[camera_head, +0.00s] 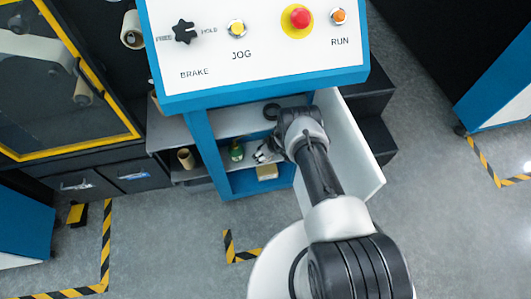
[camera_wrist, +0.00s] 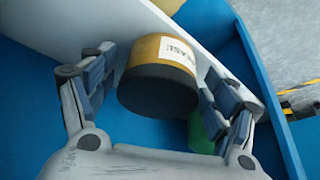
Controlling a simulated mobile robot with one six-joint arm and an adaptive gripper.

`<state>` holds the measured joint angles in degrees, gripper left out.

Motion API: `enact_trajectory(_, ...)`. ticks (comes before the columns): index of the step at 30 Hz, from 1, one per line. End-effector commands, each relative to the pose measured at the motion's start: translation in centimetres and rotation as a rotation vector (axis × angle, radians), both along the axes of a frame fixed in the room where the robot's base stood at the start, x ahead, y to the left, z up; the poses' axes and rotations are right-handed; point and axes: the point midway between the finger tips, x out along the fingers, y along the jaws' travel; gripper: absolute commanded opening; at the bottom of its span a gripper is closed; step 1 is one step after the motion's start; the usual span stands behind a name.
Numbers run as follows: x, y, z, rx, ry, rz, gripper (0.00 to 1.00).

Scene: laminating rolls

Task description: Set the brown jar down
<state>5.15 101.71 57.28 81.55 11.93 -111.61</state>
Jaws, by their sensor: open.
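The brown jar (camera_wrist: 160,75) has a dark round end facing the camera and a white label that seems to read "GREASE". In the wrist view it lies between the two fingers of my gripper (camera_wrist: 163,92). The fingers are spread, with a gap on the left; whether the right finger touches the jar I cannot tell. In the head view my gripper (camera_head: 263,153) is at the shelf opening of the blue and white console (camera_head: 201,150), and I cannot make out the jar there. What the jar rests on is hidden.
A green bottle (camera_head: 236,151) stands close left of my gripper, also partly seen in the wrist view (camera_wrist: 201,135). A cardboard tube (camera_head: 186,159) stands further left. A yellowish block (camera_head: 267,172) is just below. A white side panel (camera_head: 362,150) bounds the right.

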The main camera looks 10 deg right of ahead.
Motion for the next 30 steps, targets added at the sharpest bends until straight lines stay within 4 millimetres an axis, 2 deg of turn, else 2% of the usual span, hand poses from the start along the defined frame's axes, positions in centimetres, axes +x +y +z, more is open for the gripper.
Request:
enact_trajectory(8, -0.3, -0.1, 1.4, 0.000, 0.001, 0.000, 0.80)
enact_trajectory(30, -2.3, -1.2, 7.0, 0.000, 0.000, 0.000, 0.80)
